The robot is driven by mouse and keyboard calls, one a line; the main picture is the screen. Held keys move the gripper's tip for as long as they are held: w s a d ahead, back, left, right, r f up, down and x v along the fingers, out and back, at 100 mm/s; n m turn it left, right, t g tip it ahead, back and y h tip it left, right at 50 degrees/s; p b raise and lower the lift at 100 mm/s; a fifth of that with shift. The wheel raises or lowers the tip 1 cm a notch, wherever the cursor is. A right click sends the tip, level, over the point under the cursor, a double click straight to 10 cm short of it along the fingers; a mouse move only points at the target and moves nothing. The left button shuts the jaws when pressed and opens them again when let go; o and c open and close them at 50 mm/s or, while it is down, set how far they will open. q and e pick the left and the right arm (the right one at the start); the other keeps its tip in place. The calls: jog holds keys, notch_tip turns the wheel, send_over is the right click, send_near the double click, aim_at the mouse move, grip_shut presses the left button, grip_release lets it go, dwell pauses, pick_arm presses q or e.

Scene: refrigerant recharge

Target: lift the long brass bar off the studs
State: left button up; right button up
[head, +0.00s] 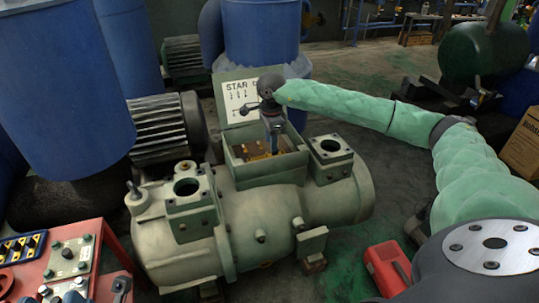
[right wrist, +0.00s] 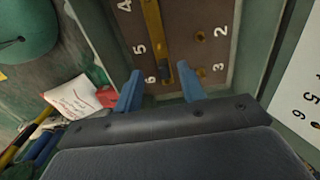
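The long brass bar (right wrist: 153,30) lies along the numbered terminal board, beside the marks 4, 5 and 6, in the right wrist view. In the head view brass pieces (head: 253,152) show inside the open terminal box (head: 283,165), partly behind my gripper. My right gripper (right wrist: 160,73) is open, its two blue fingers spread to either side of the bar's near end in the picture. Whether the fingertips reach down to the bar's level I cannot tell. In the head view my right gripper (head: 273,143) points down into the box. My left gripper is not in view.
The box sits on a large green compressor (head: 255,210); its walls and the white labelled lid (head: 240,98) stand close around my gripper. Brass studs (right wrist: 201,36) stand beside the bar. A red table (head: 75,240) is at left, a red case (head: 388,265) on the floor.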

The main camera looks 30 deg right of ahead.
jog(key=f, duration=0.4)
jog(key=shift+w+d+b, duration=0.1)
jog(key=shift+d+b, duration=0.1)
jog(key=shift+b, duration=0.1)
grip_shut()
